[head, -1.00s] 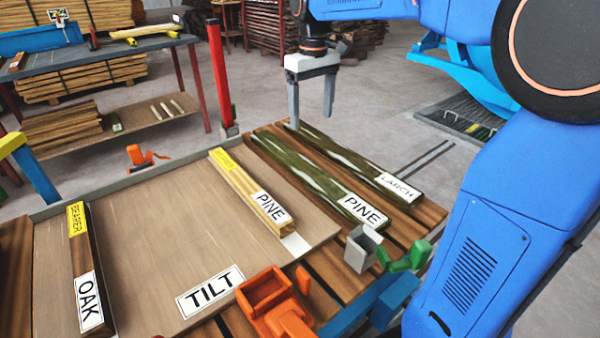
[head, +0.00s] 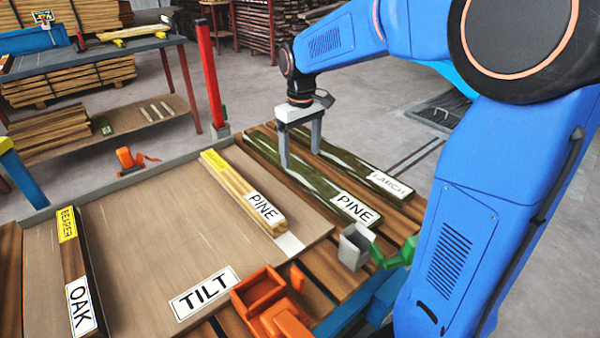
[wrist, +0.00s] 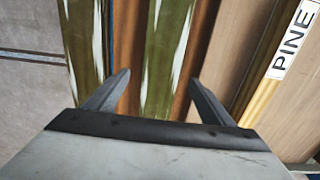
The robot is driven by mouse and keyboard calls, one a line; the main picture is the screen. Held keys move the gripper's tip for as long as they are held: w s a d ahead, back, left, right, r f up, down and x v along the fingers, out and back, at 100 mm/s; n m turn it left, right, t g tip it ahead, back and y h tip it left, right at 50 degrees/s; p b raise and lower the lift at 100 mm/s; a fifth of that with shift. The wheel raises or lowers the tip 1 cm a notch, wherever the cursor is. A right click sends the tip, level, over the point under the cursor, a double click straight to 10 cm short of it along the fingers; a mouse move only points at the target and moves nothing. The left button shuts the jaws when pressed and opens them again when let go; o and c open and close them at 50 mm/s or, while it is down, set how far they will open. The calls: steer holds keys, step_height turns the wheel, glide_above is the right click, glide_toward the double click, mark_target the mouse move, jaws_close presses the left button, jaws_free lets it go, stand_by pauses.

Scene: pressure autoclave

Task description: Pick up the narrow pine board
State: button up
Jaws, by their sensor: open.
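A green board labelled PINE (head: 318,191) lies on brown slats, right of the tilt plate. It also shows in the wrist view (wrist: 165,45). A yellowish board labelled PINE (head: 236,183) lies on the plate; part of it shows in the wrist view (wrist: 270,78). The green pine board looks slightly narrower than the plate is long; which is the narrow one is not certain. My gripper (head: 300,158) is open and empty above the green pine board. In the wrist view its fingers (wrist: 157,80) appear on either side of that board, whose near part the gripper hides.
A green board labelled LARCH (head: 352,170) lies parallel, close to the right. A dark board labelled OAK (head: 72,268) is on the plate's left (head: 140,240). A red post (head: 209,75), a grey open box (head: 355,246) and an orange part (head: 268,300) stand around.

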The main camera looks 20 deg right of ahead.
mark_target(300, 168)
steer(key=shift+a+f, duration=0.1)
steer(key=shift+f, duration=2.4)
steer(key=c, duration=1.6)
